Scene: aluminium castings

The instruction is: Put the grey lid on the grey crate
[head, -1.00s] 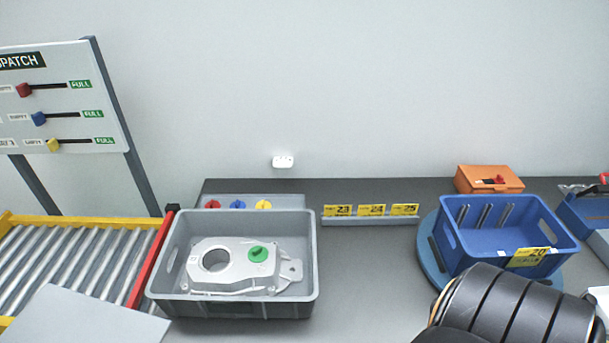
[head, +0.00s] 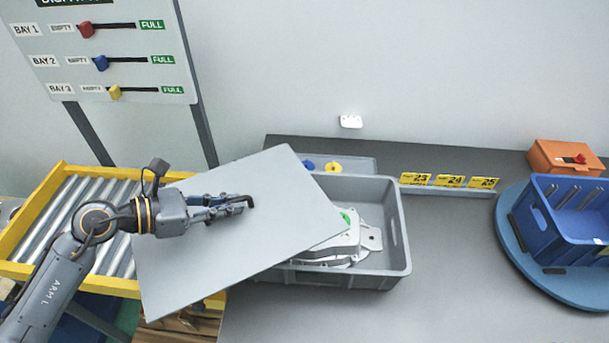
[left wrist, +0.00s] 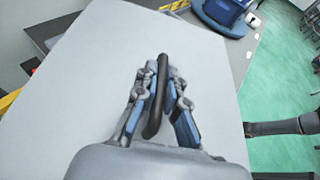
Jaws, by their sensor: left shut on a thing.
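The grey lid (head: 290,205) is a flat grey sheet with a dark bar handle (head: 243,203) on top. My left gripper (head: 240,204) is shut on that handle and holds the lid turned at an angle. The lid covers the left part of the grey crate (head: 400,262) and sticks out over the roller conveyor. In the crate's open right part lies a light metal casting (head: 345,250) with a green spot. In the left wrist view the fingers (left wrist: 160,90) grip the handle above the lid (left wrist: 90,85). My right gripper is not in view.
A roller conveyor with yellow rails (head: 70,195) is at the left. A blue crate (head: 565,225) stands on a blue round turntable (head: 520,250) at the right. An orange box (head: 565,157) is behind it. The table between grey crate and turntable is clear.

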